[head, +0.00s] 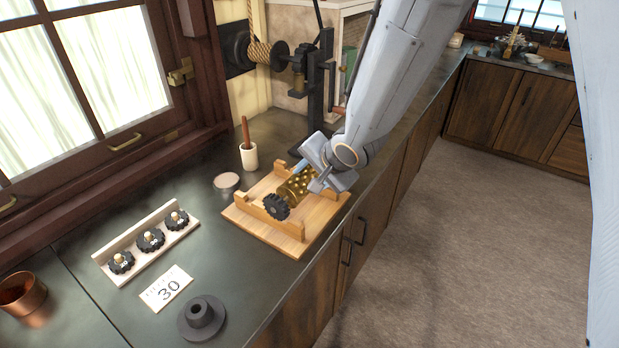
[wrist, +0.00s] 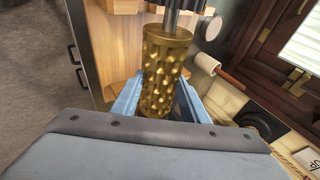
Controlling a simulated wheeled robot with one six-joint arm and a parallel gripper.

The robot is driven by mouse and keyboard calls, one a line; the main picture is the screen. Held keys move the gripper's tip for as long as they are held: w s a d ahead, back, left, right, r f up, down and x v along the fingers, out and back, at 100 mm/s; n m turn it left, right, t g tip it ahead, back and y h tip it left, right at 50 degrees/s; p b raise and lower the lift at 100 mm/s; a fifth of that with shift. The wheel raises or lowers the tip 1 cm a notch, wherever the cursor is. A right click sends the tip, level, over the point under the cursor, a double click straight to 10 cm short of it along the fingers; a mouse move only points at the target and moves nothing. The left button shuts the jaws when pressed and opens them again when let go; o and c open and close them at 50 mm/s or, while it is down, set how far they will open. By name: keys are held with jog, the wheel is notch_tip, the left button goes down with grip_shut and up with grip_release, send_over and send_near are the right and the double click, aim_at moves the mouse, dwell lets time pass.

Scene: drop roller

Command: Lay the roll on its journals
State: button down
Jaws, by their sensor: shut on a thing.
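The roll is a brass-coloured, dimpled cylinder (head: 291,190) with a dark toothed gear at its near-left end (head: 277,207). It also shows in the wrist view (wrist: 165,75), with its dark shaft and gear end running off the top edge. My gripper (head: 313,175) is shut on the roll, with a blue finger on each side of it in the wrist view (wrist: 160,97). The roll is over the wooden cradle (head: 245,215), between its two notched uprights. I cannot tell whether its ends touch the notches. My gripper partly hides its far end.
A white cup with a wooden handle (head: 249,157) and a small round tin (head: 227,182) stand behind the cradle. A rack of dark gears (head: 150,240), a card marked 30 (head: 167,289) and a dark flanged part (head: 203,318) lie left and in front. The counter edge is close on the right.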

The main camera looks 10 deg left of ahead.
jog(key=shift+w+a+f+b, duration=0.1)
jog(key=shift+f+b, duration=1.55)
jog(key=shift+b, duration=0.7)
jog(key=shift+f+b, duration=1)
jog(key=shift+f, duration=0.3)
jog(key=c, duration=1)
grip_release()
jog(key=shift+s+f, duration=0.15)
jog(key=shift+s, duration=0.05)
jog(key=p+v, duration=0.2)
jog(key=v, duration=0.6)
jog(key=shift+w, duration=0.1)
